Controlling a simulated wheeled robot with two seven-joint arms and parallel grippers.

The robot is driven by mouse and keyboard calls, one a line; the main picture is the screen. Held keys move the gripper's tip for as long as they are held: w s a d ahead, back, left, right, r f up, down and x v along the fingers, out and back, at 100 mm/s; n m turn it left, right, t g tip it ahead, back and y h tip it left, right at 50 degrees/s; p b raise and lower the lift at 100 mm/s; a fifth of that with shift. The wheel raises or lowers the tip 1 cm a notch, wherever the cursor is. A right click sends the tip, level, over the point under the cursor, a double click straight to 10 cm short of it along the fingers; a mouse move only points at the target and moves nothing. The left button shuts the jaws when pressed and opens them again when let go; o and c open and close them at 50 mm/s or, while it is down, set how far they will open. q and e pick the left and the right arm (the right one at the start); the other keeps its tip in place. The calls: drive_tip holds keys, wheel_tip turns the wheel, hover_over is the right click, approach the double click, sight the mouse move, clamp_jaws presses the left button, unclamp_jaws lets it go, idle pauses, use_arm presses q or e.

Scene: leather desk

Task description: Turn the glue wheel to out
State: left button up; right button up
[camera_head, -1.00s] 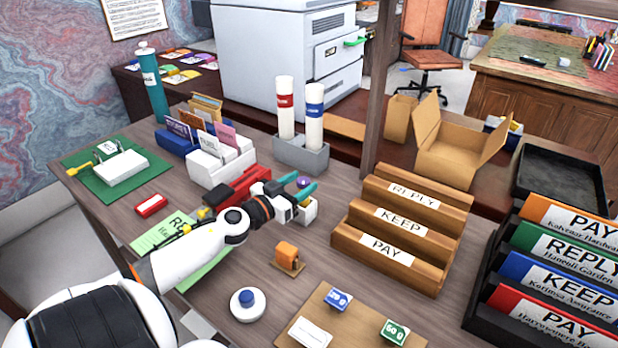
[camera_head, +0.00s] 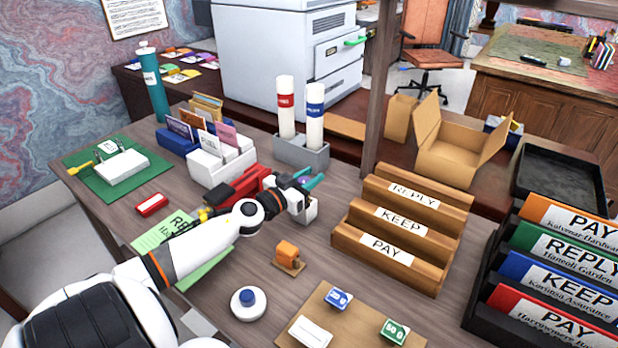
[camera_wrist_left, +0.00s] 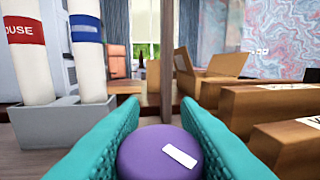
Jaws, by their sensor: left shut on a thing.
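The purple glue wheel (camera_wrist_left: 140,154) is round, with a short white mark on its top, right of centre and lying slantwise. In the left wrist view it sits between the two teal fingers of my left gripper (camera_wrist_left: 150,145), which is shut on its sides. In the head view my left gripper (camera_head: 309,180) is at a small whitish glue holder (camera_head: 311,209), and the wheel there is mostly hidden by the gripper. No lettering for the wheel can be read. My right gripper is out of view.
A grey holder (camera_head: 291,153) with two white tubes stands behind the gripper. The wooden REPLY, KEEP and PAY rack (camera_head: 345,238) is to its right. A red device (camera_head: 240,187) lies left, partly behind my arm. An orange-topped stamp (camera_head: 287,252) stands in front.

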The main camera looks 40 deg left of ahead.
use_arm(q)
drive_tip(key=shift+a+r+n+y+p, duration=0.1)
drive_tip(key=shift+r+n+y+p, duration=0.1)
drive_tip(key=shift+n+y+p, duration=1.45)
drive_tip(key=shift+f+g+y+p, duration=0.1)
drive_tip(key=shift+g+y+p, duration=0.2)
drive_tip(key=shift+y+p, duration=0.45)
drive_tip(key=shift+a+f+n+y, duration=0.1)
drive_tip(key=shift+n+y, duration=0.35)
drive_tip(key=shift+y, duration=0.25)
drive_tip(key=shift+s+a+f+n+g+y+b, duration=0.1)
drive_tip(key=shift+n+g+y+b, duration=0.2)
drive_tip(key=shift+y, duration=0.2)
drive_tip(key=shift+f+n+g+y+b, duration=0.1)
drive_tip(key=shift+n+g+y+b, duration=0.15)
drive_tip(key=shift+n+y, duration=0.2)
drive_tip(key=shift+a+n+g+y+b, duration=0.15)
drive_tip(key=shift+n+g+y+b, duration=0.55)
drive_tip(key=shift+y, duration=0.45)
drive_tip(key=shift+s+a+r+n+g+y+b, duration=0.15)
drive_tip(key=shift+n+g+y+b, duration=0.25)
drive_tip(key=shift+y, duration=0.2)
